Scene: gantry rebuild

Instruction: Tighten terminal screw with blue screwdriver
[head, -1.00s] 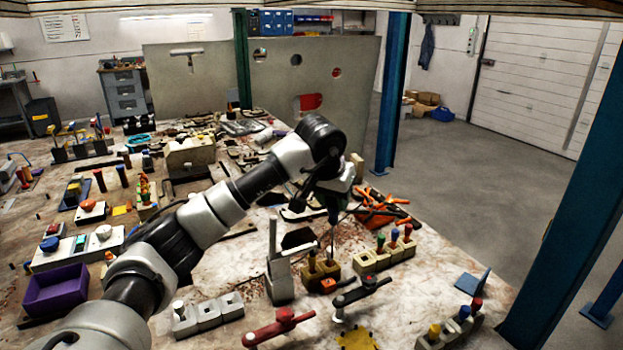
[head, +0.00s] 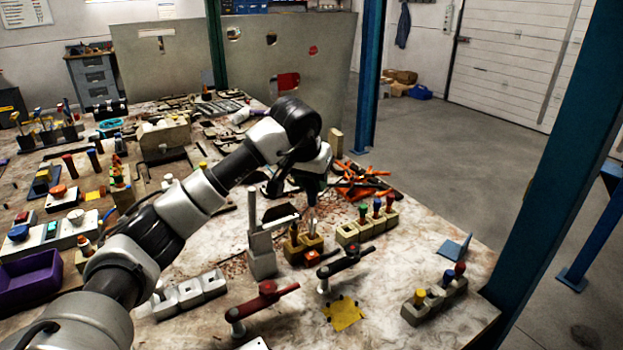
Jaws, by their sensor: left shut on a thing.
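My left gripper (head: 312,186) points down over the tan block (head: 301,248) near the table's right part. It is shut on a slim, dark upright tool, seen only in part below the jaws. The tool's lower end is close above or at the block's right post; I cannot tell whether it touches. The handle is mostly hidden by the gripper, so its colour is unclear. No terminal screw can be made out at this size. My right gripper is not in view.
A tan rack (head: 367,229) with green, red and blue handles stands just right of the block. A pale upright post (head: 261,250) stands at its left. Red (head: 262,300) and black (head: 345,261) clamp-like tools lie in front. Orange-handled tools (head: 362,182) lie behind.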

